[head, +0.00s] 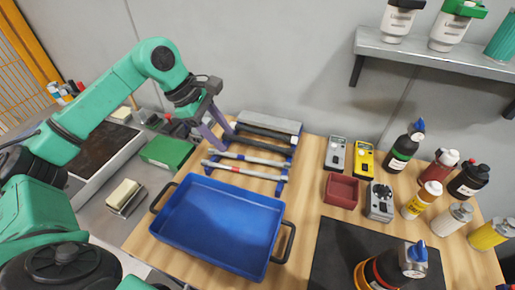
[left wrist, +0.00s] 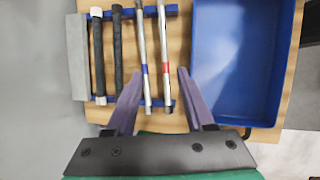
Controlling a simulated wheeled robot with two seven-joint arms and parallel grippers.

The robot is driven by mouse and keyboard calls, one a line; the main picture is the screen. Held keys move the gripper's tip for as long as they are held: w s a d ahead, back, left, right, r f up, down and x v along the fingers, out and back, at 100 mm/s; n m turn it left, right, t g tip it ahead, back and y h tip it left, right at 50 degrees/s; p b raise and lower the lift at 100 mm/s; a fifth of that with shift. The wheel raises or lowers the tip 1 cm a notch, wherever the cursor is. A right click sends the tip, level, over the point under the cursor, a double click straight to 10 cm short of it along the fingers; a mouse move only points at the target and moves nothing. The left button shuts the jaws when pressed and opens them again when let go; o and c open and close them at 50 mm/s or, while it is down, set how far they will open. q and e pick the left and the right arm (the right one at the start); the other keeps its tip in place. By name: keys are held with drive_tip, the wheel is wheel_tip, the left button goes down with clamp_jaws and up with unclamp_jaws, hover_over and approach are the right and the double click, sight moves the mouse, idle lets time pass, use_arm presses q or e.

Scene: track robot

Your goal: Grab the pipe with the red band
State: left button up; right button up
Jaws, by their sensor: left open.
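The pipe with the red band (head: 232,169) is the nearest of several rods on a blue rack, just behind the blue tray. In the left wrist view the same silver pipe (left wrist: 166,88) runs upright in the picture, its red band between my fingers. A pipe with a blue band (left wrist: 142,50) lies parallel on its left, also between the finger lines. My left gripper (head: 226,140) is open and empty above the left end of the rack; its purple fingers also show in the left wrist view (left wrist: 160,72). My right gripper is not in view.
A blue tray (head: 182,239) stands close beside the pipe. Two dark rods (left wrist: 99,60) and a grey block (left wrist: 77,60) lie on the other side. A green box (head: 167,152) is left of the rack. Meters, a red bin (head: 341,191) and bottles stand right.

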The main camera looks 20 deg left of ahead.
use_arm(q)
drive_tip(key=p, duration=0.2)
approach(249, 171)
drive_tip(key=p+x, duration=0.3)
drive_tip(key=x, duration=0.4)
drive_tip(key=shift+w+d+f, duration=0.1)
drive_tip(key=shift+d+f, duration=0.05)
drive_tip(key=shift+f, duration=0.45)
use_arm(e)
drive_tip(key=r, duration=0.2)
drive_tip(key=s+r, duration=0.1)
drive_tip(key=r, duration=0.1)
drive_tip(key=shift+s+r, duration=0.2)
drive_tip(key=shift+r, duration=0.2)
use_arm(q)
drive_tip(key=shift+w, duration=0.1)
clamp_jaws()
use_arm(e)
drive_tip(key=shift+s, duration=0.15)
